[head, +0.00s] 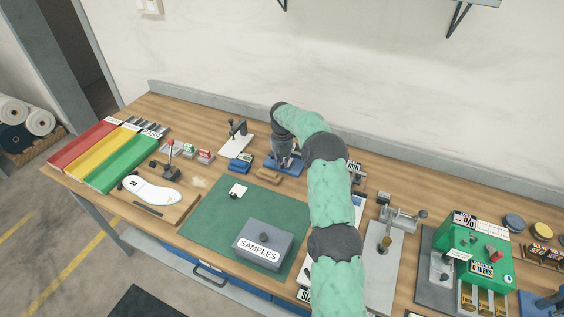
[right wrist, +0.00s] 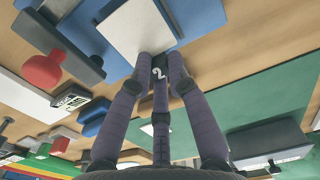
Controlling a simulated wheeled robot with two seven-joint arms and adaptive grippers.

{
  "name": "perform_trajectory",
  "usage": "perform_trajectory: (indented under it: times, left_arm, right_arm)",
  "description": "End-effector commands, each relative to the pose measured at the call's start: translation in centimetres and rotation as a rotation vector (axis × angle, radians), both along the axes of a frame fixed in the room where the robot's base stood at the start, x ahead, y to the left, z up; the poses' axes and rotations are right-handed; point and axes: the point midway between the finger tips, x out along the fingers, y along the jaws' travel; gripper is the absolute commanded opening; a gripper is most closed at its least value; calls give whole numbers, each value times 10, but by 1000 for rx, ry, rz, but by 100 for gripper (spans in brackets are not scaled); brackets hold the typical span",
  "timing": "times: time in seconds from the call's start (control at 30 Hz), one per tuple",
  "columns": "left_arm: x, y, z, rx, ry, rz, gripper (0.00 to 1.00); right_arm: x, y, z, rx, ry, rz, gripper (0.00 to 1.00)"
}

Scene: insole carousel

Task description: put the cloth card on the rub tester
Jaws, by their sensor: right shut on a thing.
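My right gripper (right wrist: 160,58) is shut on the dark tab of the cloth card (right wrist: 160,72), which bears a white "2". A pale flat face (right wrist: 133,28) lies just beyond the fingertips; I cannot tell whether it is the card's cloth or a pad of the machine. The rub tester (head: 272,163), with a blue base, stands at the back of the bench, and my right gripper (head: 285,158) is right over it. Its blue base also shows in the right wrist view (right wrist: 205,15). Contact between card and base cannot be told. My left gripper is out of view.
A small white piece with a dark part (head: 237,189) lies on the green mat (head: 212,215), near the grey SAMPLES box (head: 270,240). A brown block (head: 268,176) and a blue block (head: 238,168) lie close to the tester. A white-based lever device (head: 236,145) stands left of it.

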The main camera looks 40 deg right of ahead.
Motion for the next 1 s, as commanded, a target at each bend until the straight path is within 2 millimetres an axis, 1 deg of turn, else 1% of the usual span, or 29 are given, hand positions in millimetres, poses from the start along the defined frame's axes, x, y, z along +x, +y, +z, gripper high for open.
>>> perform_trajectory:
  times: [0.57, 0.6, 0.67, 1.0]
  left_arm:
    - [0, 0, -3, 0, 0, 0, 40]
    - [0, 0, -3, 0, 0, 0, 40]
    - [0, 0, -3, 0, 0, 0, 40]
    - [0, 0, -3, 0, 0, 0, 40]
  right_arm:
    - [0, 0, -11, 0, 0, 0, 0]
    - [0, 0, -10, 0, 0, 0, 30]
    - [0, 0, -10, 0, 0, 0, 46]
    - [0, 0, -9, 0, 0, 0, 46]
